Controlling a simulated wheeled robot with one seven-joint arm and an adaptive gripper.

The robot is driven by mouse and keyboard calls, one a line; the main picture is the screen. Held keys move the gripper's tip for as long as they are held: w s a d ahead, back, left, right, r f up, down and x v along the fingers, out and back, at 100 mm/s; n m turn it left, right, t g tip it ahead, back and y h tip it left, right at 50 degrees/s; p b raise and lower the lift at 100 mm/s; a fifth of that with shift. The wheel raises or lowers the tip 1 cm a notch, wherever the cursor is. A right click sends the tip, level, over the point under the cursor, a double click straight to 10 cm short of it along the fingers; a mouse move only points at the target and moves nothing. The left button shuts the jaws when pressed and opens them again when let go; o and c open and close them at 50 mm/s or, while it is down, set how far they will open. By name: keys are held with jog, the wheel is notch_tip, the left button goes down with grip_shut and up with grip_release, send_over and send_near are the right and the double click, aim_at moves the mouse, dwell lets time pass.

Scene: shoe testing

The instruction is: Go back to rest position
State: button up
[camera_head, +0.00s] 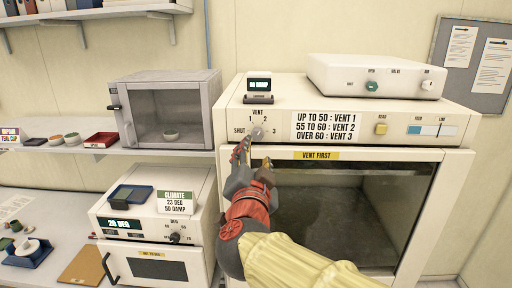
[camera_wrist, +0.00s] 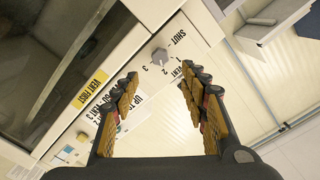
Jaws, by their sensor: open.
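My gripper (camera_head: 256,160) is in front of the large cream test cabinet, just below its vent knob (camera_head: 258,132). In the wrist view my gripper (camera_wrist: 160,85) has its two fingers spread wide, with nothing between them. The vent knob also shows in the wrist view (camera_wrist: 159,57), beyond the fingertips and apart from them. It sits among the marks SHUT, 1, 2 and 3. My arm reaches in from the lower right in the head view and covers part of the cabinet's left side.
The cabinet's glass door (camera_head: 340,215) is closed under a "VENT FIRST" label (camera_head: 317,155). A small display (camera_head: 259,86) and a white box (camera_head: 375,75) stand on top. Left are a grey glass-fronted chamber (camera_head: 167,105) on a shelf and a climate unit (camera_head: 150,225) below.

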jog(key=shift+s, duration=1)
jog(key=shift+a, duration=0.1)
